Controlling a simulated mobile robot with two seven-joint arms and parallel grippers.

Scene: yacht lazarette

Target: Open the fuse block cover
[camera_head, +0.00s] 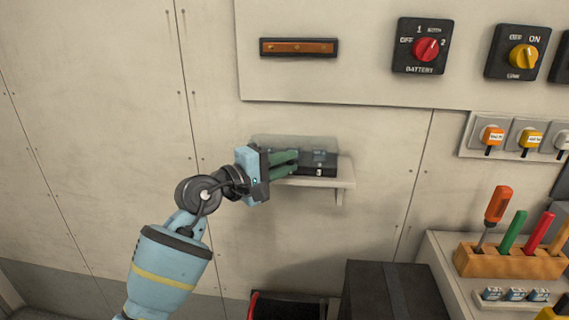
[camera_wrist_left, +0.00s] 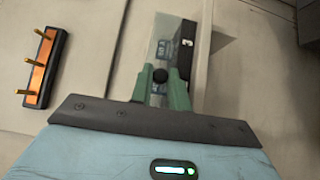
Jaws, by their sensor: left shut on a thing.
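The fuse block (camera_head: 318,162) is a dark box marked 3 on a small wall shelf. Its translucent cover (camera_head: 300,143) shows above the dark base; I cannot tell its exact angle. My left gripper (camera_head: 290,158) reaches in from the left, its green fingers at the block's left part. In the left wrist view the fingers of the left gripper (camera_wrist_left: 162,88) are shut on a round black knob (camera_wrist_left: 160,75) at the near edge of the clear cover (camera_wrist_left: 168,38). The fingers hide part of the block. My right gripper is not in view.
The pale shelf (camera_head: 345,174) sticks out from the wall. An orange bus bar (camera_head: 299,47) and battery switch (camera_head: 421,46) are on the panel above. A dark box (camera_head: 388,290) stands below. A wooden tool rack (camera_head: 510,262) is at right. The wall at left is clear.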

